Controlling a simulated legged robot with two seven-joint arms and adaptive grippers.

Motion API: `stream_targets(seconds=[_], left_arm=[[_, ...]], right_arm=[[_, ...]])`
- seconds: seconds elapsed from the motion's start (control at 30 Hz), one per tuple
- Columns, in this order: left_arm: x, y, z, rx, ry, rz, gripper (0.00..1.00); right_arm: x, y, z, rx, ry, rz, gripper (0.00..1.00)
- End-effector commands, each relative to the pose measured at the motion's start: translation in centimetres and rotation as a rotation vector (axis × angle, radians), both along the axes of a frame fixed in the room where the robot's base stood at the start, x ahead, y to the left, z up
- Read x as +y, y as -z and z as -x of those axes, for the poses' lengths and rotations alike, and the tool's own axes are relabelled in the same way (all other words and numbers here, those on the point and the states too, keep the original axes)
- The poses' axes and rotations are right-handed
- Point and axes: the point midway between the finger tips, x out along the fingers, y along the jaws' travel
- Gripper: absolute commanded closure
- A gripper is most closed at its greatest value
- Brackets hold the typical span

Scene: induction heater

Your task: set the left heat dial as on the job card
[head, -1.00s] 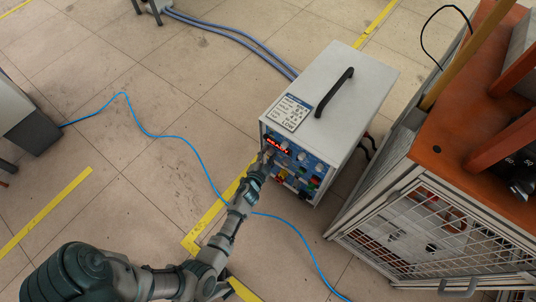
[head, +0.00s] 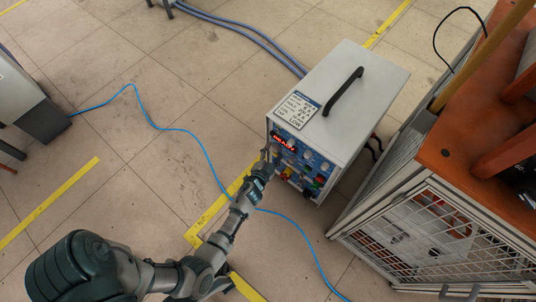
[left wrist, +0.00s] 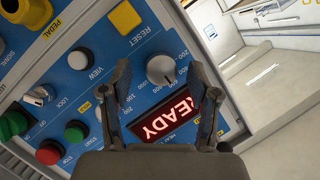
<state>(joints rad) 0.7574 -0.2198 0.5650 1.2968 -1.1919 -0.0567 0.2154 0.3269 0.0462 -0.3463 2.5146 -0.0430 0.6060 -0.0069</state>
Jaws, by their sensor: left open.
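The white heater box (head: 345,95) has a blue front panel with a red lit display reading READY (head: 284,143). The job card (head: 297,110) lies on its top at the front left; its small print is hard to read, but its last line looks like LOW. In the left wrist view a grey round dial (left wrist: 162,68) with a number scale sits beside the display. My left gripper (head: 271,153) is at the panel's left part. In the left wrist view the open fingers (left wrist: 161,80) stand either side of the dial, with no clear contact. The dial's exact setting is unclear.
The panel also carries a yellow RESET button (left wrist: 125,18), a VIEW knob (left wrist: 80,59), a lock switch (left wrist: 39,95) and red and green buttons. A black handle (head: 343,91) tops the box. A caged orange-topped bench (head: 460,140) stands at right. A blue cable (head: 205,165) crosses the floor.

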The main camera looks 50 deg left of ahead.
Motion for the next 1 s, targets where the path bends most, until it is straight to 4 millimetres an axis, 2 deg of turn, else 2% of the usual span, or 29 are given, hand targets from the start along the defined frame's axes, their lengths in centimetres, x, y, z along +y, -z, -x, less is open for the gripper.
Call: stream_targets(seconds=[0.3,0.5,0.67,1.0], left_arm=[[-3.6,-1.6,5.7,0.002,0.003,0.007,0.39],[-5.1,-2.4,8.2,0.001,0.003,0.006,0.39],[-5.5,-2.7,8.9,0.001,0.003,0.006,0.39],[-5.5,-2.7,8.9,0.001,0.004,0.006,0.39]], right_arm=[[0.0,0.0,0.0,-0.001,0.000,-0.001,0.60],[0.0,0.0,0.0,-0.001,0.000,-0.001,0.60],[0.0,0.0,0.0,0.000,0.001,-0.002,0.60],[0.0,0.2,-0.4,0.004,0.000,-0.002,0.60]])
